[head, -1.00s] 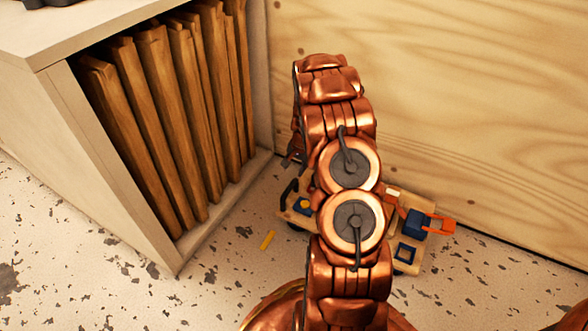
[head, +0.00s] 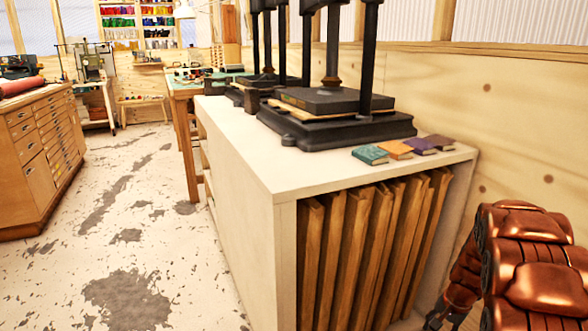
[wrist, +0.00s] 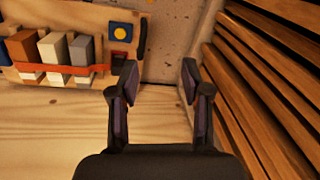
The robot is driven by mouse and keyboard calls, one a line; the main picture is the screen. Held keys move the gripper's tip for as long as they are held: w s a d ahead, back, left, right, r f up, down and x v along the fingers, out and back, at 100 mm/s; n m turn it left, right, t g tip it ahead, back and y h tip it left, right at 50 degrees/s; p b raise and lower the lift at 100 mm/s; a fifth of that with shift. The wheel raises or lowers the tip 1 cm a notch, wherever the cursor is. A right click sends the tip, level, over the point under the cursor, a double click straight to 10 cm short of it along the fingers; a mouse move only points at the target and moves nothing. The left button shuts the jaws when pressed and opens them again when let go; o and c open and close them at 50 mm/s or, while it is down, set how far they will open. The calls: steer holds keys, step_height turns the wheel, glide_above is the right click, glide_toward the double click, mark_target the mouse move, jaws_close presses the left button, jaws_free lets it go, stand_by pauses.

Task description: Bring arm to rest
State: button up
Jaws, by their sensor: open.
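My copper arm (head: 535,270) shows at the lower right of the head view, folded beside the plywood wall. My gripper (wrist: 160,82) is open and empty in the wrist view, with its two dark fingers apart and bare floor showing beyond them. In the head view only a dark part of it shows low at the right, next to the shelf's open front.
Upright wooden boards (head: 345,255) fill a pale cabinet (head: 245,165), close to my gripper's right in the wrist view (wrist: 270,75). Black presses (head: 335,125) and several small books (head: 398,150) stand on top. A drawer chest (head: 40,150) is far left; speckled floor (head: 150,220) is open between.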

steer(key=s+a+r+n+g+p, duration=0.15)
steer(key=s+a+r+p, duration=0.3)
steer(key=r, duration=0.55)
steer(key=s+a+r+n+p, duration=0.2)
steer(key=s+a+r+p, duration=0.3)
steer(key=r, duration=0.5)
steer(key=s+a+r+n+p, duration=0.25)
steer(key=a+r+p, duration=0.25)
steer(key=a+r, duration=0.3)
steer(key=s+a+r+n+p, duration=0.2)
steer(key=s+r+p, duration=0.4)
steer(key=s+r, duration=0.4)
steer(key=s+a+r+n+g+h+p, duration=0.1)
steer(key=s+a+r+n+p, duration=0.1)
steer(key=s+r+p, duration=0.5)
steer(key=s+a+r, duration=0.1)
steer(key=s+r, duration=0.1)
steer(key=s, duration=0.2)
steer(key=shift+a+r+n, duration=0.35)
steer(key=shift+n, duration=0.05)
